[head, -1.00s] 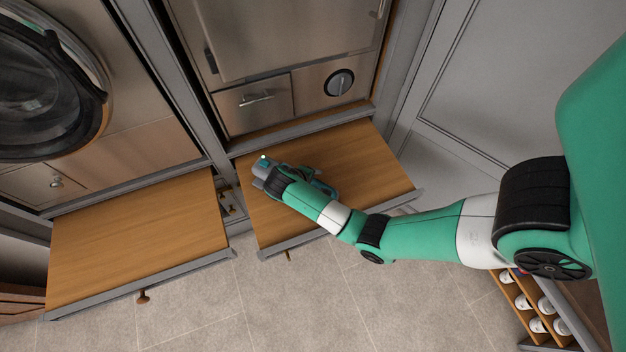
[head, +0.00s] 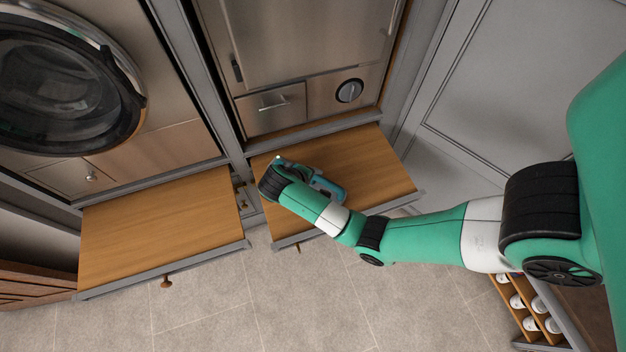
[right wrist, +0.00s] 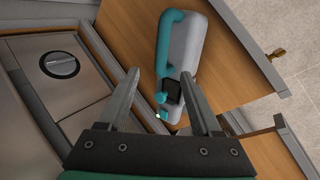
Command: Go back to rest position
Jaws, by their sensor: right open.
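A grey handheld appliance with a teal handle (head: 327,187) lies on the right pulled-out wooden shelf (head: 375,165). In the head view my right arm covers part of it. In the right wrist view the grey and teal appliance (right wrist: 184,50) lies on the wood, with a small black part and a teal end near my fingers. My right gripper (right wrist: 160,78) is open; its fingers appear on either side of the appliance's near end, and I see no contact. In the head view the right gripper (head: 283,170) is mostly hidden behind its own wrist. My left gripper is not in view.
A second wooden shelf (head: 160,225) is pulled out at left, empty. A washer door (head: 65,85) and steel cabinet fronts stand behind. A bottle rack (head: 530,310) is at lower right. The tiled floor (head: 300,310) in front is clear.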

